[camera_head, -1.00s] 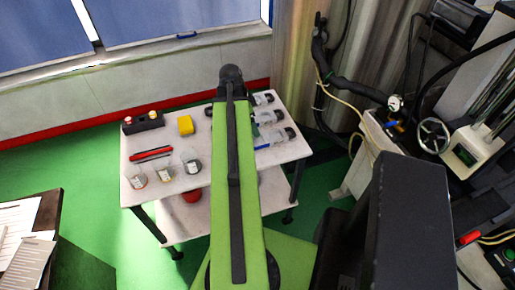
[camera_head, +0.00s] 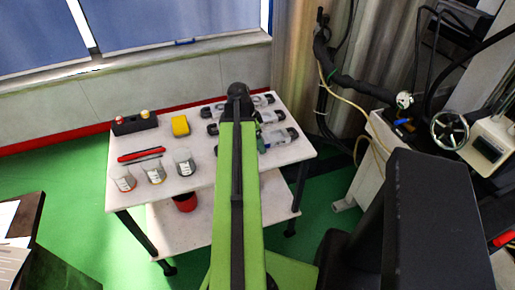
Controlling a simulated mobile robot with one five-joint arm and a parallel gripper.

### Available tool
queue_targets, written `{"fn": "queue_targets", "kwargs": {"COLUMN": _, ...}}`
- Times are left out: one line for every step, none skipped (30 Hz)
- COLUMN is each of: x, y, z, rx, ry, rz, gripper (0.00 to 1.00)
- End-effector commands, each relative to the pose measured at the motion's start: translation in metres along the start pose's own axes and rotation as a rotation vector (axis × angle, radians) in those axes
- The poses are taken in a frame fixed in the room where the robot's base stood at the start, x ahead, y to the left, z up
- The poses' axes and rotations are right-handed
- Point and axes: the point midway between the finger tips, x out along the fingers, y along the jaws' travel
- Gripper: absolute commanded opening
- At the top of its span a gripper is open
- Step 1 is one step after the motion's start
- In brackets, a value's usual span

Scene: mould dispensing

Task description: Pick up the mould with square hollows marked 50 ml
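Several moulds lie in rows on the right half of the white table (camera_head: 205,191), partly covered by my green arm. Dark and pale parts of one mould (camera_head: 280,138) show to the right of the arm, nearest the front. Another mould (camera_head: 271,117) lies behind it, and a third (camera_head: 263,100) lies at the back. Ends of moulds also show left of the arm. The hollow shapes and any 50 ml marking are too small to read. My gripper is hidden beyond the arm's dark end, so its fingers do not show.
Three small labelled beakers (camera_head: 154,173) stand at the table's front left. A red pen-like tool (camera_head: 141,155), a yellow block (camera_head: 180,126) and a black box with knobs (camera_head: 134,123) lie behind them. A red container (camera_head: 185,202) sits on the lower shelf. Machinery stands at the right.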

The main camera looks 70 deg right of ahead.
Motion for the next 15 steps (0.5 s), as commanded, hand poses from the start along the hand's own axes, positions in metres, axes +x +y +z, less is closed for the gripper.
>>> {"fn": "queue_targets", "kwargs": {"x": -0.0018, "y": 0.0, "z": -0.0004, "rx": 0.0, "ry": 0.0, "rz": 0.0, "gripper": 0.89}}
{"fn": "queue_targets", "kwargs": {"x": -0.0021, "y": 0.0, "z": -0.0004, "rx": 0.0, "ry": 0.0, "rz": 0.0, "gripper": 0.89}}
{"fn": "queue_targets", "kwargs": {"x": -0.0022, "y": 0.0, "z": -0.0004, "rx": -0.001, "ry": 0.0, "rz": 0.0, "gripper": 0.89}}
{"fn": "queue_targets", "kwargs": {"x": -0.0023, "y": 0.0, "z": -0.0003, "rx": -0.001, "ry": 0.0, "rz": 0.0, "gripper": 0.88}}
{"fn": "queue_targets", "kwargs": {"x": -0.0023, "y": 0.0, "z": -0.0003, "rx": -0.001, "ry": 0.0, "rz": 0.0, "gripper": 0.84}}
{"fn": "queue_targets", "kwargs": {"x": -0.0024, "y": 0.0, "z": -0.0002, "rx": -0.001, "ry": 0.0, "rz": 0.0, "gripper": 0.79}}
{"fn": "queue_targets", "kwargs": {"x": -0.0024, "y": -0.0001, "z": -0.0002, "rx": -0.001, "ry": 0.0, "rz": 0.0, "gripper": 0.75}}
{"fn": "queue_targets", "kwargs": {"x": -0.0024, "y": 0.0, "z": -0.0002, "rx": -0.001, "ry": 0.0, "rz": 0.0, "gripper": 0.71}}
{"fn": "queue_targets", "kwargs": {"x": -0.0024, "y": 0.0, "z": -0.0001, "rx": -0.001, "ry": 0.0, "rz": 0.0, "gripper": 0.66}}
{"fn": "queue_targets", "kwargs": {"x": -0.0024, "y": 0.0, "z": -0.0001, "rx": -0.001, "ry": 0.0, "rz": 0.0, "gripper": 0.62}}
{"fn": "queue_targets", "kwargs": {"x": -0.0024, "y": 0.0, "z": -0.0001, "rx": -0.001, "ry": 0.0, "rz": 0.0, "gripper": 0.58}}
{"fn": "queue_targets", "kwargs": {"x": -0.0024, "y": -0.0001, "z": 0.0, "rx": -0.001, "ry": 0.0, "rz": 0.0, "gripper": 0.52}}
{"fn": "queue_targets", "kwargs": {"x": -0.0024, "y": 0.0, "z": 0.0, "rx": -0.001, "ry": 0.0, "rz": 0.0, "gripper": 0.48}}
{"fn": "queue_targets", "kwargs": {"x": -0.0024, "y": 0.0, "z": 0.0001, "rx": -0.001, "ry": 0.0, "rz": 0.0, "gripper": 0.45}}
{"fn": "queue_targets", "kwargs": {"x": -0.0024, "y": 0.0, "z": 0.0001, "rx": -0.001, "ry": 0.0, "rz": 0.0, "gripper": 0.39}}
